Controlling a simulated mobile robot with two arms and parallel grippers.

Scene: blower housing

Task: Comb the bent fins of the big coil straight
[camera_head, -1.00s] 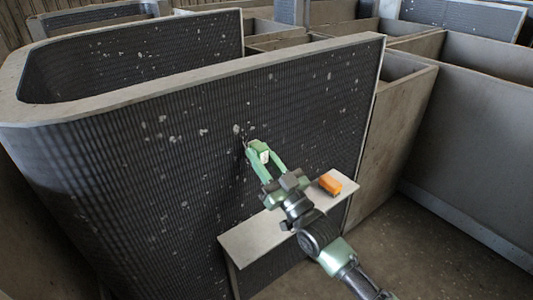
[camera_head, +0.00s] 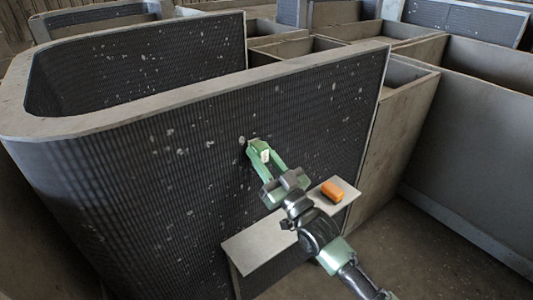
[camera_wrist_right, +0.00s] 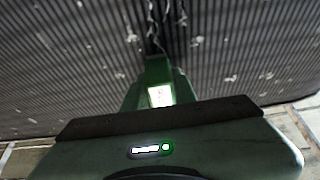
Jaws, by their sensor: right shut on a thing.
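The big coil (camera_head: 130,165) is a tall dark finned panel with a pale top edge, curving round at the left. Pale flecks and patches (camera_head: 181,152) are scattered over its fins; I cannot tell which are bent fins. My right gripper (camera_head: 253,146) is at the coil's front face, its green fingers pointing at the fins. It is shut on a small dark tool (camera_wrist_right: 153,46), mostly hidden by the fingers. In the right wrist view the gripper (camera_wrist_right: 157,68) faces the fins, with dark and pale marks just beyond it. I cannot tell whether the tool touches them. My left gripper is out of view.
Grey panels (camera_head: 480,130) and open compartments stand to the right and behind. Bare floor (camera_head: 415,245) shows at lower right.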

